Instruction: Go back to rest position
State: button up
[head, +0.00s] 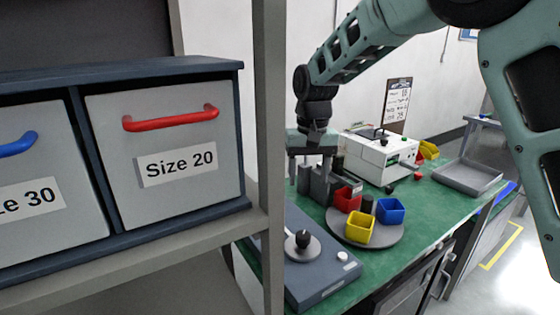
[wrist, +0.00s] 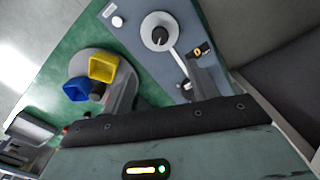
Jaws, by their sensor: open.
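My gripper (head: 315,185) hangs from my arm, pointing down over the left part of the green bench (head: 400,245) in the head view. Its fingers are apart, with nothing seen between them. In the wrist view, my gripper (wrist: 165,85) shows its two grey fingers spread above the blue-grey device (wrist: 140,22) and the round grey plate (wrist: 82,62). The device has a dark knob (head: 303,238) on a round dial. The gripper is above and behind the device in the head view. I cannot tell its exact height.
Yellow (head: 360,227), blue (head: 390,210) and red (head: 347,198) bins stand on the plate. A white machine (head: 378,158) and a grey tray (head: 450,180) are farther back. A shelf with drawers (head: 165,165) labelled Size 20 and Size 30 stands close at left.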

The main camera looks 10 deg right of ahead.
jog(key=s+d+f+n+t, duration=0.1)
jog(key=s+d+f, duration=0.1)
jog(key=s+d, duration=0.6)
jog(key=s+d+f+t, duration=0.2)
jog(key=s+d+f, duration=0.1)
jog(key=s, duration=0.9)
jog(key=s+a+r+n+g, duration=0.1)
jog(key=s+a+n, duration=0.3)
jog(key=s+a, duration=0.3)
jog(key=s+a+r+n+g, duration=0.1)
jog(key=s+a+n+g, duration=0.1)
jog(key=s+a, duration=0.4)
jog(key=a+n, duration=0.1)
jog(key=a, duration=0.4)
jog(key=shift+s+n, duration=0.35)
jog(key=shift+n, duration=0.05)
jog(key=shift+r, duration=0.1)
